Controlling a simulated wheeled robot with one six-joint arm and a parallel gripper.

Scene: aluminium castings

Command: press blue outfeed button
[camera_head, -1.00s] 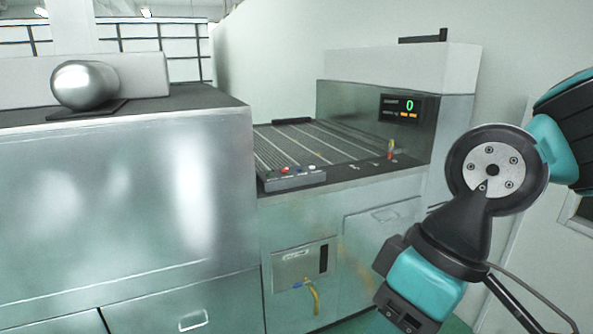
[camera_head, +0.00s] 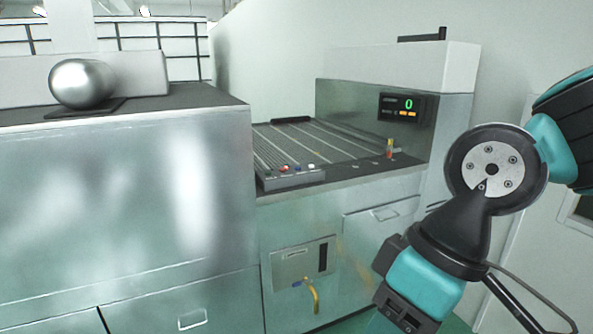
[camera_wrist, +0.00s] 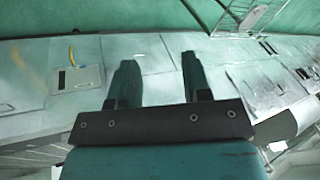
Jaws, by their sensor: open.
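A grey control box (camera_head: 292,179) sits at the near left corner of the slatted roller bed. Small buttons show on its top: a red one (camera_head: 283,168), a small blue one (camera_head: 296,167) and a white one (camera_head: 311,166). My gripper (camera_wrist: 158,78) shows in the wrist view with its two dark fingers apart and nothing between them. It points at metal cabinet fronts and the green floor. In the head view my arm is at the right, well apart from the control box, and the fingertips cannot be made out. The buttons cannot be made out in the wrist view.
A tall metal cabinet (camera_head: 120,210) with a shiny cylinder (camera_head: 82,84) on top stands left of the bed. A housing with a display (camera_head: 405,107) reading 0 is behind right. A yellow hose (camera_head: 313,296) hangs below.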

